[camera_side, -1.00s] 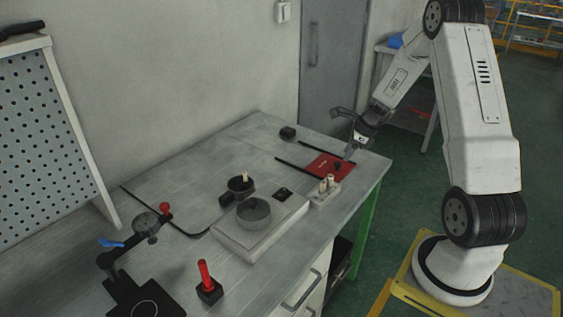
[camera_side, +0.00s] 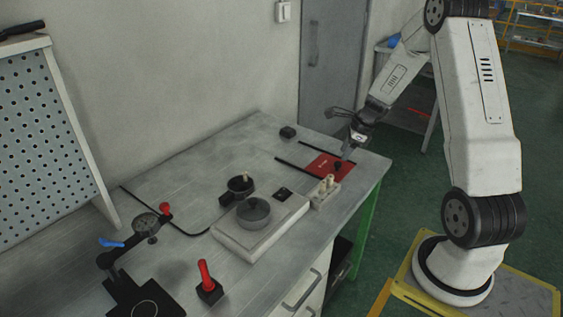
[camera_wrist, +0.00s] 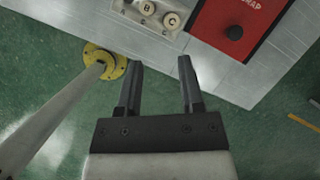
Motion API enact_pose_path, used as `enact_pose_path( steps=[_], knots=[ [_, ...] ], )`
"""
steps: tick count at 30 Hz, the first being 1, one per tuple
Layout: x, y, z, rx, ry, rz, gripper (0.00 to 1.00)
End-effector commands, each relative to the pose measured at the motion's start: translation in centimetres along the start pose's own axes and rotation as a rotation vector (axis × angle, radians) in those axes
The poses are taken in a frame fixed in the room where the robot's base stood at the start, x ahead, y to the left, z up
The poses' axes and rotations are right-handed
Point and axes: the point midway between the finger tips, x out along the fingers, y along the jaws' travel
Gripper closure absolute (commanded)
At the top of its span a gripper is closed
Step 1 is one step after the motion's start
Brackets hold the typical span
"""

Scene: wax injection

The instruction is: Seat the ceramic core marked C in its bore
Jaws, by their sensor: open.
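The ceramic core marked C (camera_wrist: 171,19) stands in a small pale rack (camera_wrist: 158,34) at the top of the wrist view, beside the core marked B (camera_wrist: 147,8). In the side view the rack (camera_side: 322,202) stands near the table's front edge with pale cores upright in it. My gripper (camera_wrist: 161,66) is open and empty, its fingertips below the rack in the wrist view. In the side view my gripper (camera_side: 345,154) is over the red mat, behind the rack. A pale peg (camera_side: 246,174) stands up from a dark round cup (camera_side: 240,186). I cannot make out the bore for C.
A pale block (camera_side: 233,240) bears a grey round part (camera_side: 253,211). A red-handled tool (camera_side: 206,275) and a dial stand (camera_side: 146,222) are at the left. The table's back is mostly clear.

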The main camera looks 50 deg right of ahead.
Motion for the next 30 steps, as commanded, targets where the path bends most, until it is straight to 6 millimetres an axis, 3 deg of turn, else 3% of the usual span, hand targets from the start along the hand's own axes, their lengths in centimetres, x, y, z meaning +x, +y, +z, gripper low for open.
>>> enact_pose_path(
  steps=[5, 15, 24, 30],
  knots=[
    [-0.1, 3.9, 3.5, -0.345, 0.048, 0.03, 0.52],
    [-1.0, 15.0, 9.3, -1.322, 0.137, 0.112, 0.52],
    [-2.2, 24.1, 10.8, -2.174, 0.163, 0.169, 0.52],
    [-2.6, 27.3, 10.6, -2.51, 0.164, 0.186, 0.52]
  ],
)
